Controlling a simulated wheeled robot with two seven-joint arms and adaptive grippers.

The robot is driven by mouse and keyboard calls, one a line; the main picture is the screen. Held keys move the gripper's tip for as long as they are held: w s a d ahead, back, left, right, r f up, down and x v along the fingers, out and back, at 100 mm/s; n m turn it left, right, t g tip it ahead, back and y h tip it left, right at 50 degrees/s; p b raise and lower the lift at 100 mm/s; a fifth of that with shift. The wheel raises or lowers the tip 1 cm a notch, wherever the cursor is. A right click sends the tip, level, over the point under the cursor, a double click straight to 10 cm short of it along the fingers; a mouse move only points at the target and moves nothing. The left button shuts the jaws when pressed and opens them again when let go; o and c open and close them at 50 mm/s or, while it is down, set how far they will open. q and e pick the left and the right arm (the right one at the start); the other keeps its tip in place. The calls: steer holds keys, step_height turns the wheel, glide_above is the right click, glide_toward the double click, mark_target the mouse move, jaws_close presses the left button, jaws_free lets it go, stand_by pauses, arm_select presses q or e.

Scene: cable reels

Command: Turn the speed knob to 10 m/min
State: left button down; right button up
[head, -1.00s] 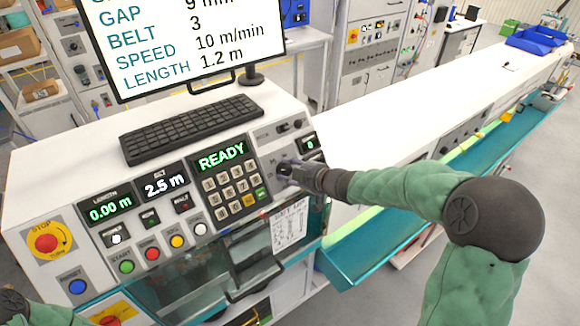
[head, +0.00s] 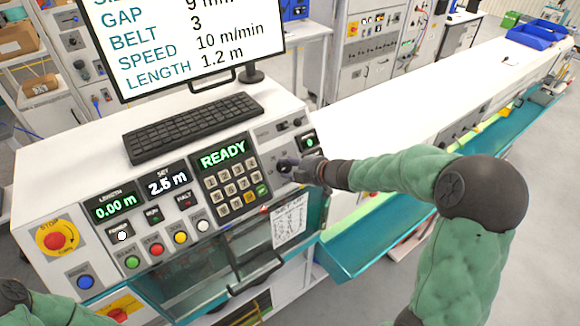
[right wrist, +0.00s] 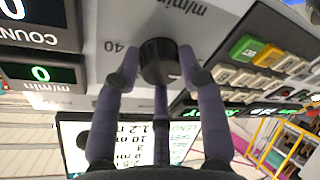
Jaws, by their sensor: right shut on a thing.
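The speed knob (right wrist: 160,62) is black and round with a light pointer line, seen in the right wrist view on the grey panel marked "m/min", with "40" printed beside it. My right gripper (right wrist: 160,78) has its fingers closed around the knob. In the head view my right gripper (head: 290,168) covers the knob at the right of the console. The monitor (head: 190,45) reads SPEED 10 m/min. Which mark the pointer meets is not clear. Part of my left arm shows at the lower left corner of the head view; its gripper is out of view.
The keypad (head: 235,188) with the READY display (head: 222,153) is just left of my right gripper. A small green display (head: 309,142) is close to its upper right. A keyboard (head: 192,127) lies on the console top. A red and yellow stop button (head: 56,240) is at far left.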

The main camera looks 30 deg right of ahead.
steer(key=shift+f, duration=0.25)
steer(key=o, duration=1.1)
steer(key=shift+r, duration=0.1)
steer(key=shift+r, duration=0.1)
steer(key=shift+s+d+r, duration=0.1)
steer(key=shift+s+r, duration=0.05)
steer(key=shift+s, duration=0.1)
steer(key=v, duration=1.1)
steer(key=shift+s, duration=0.2)
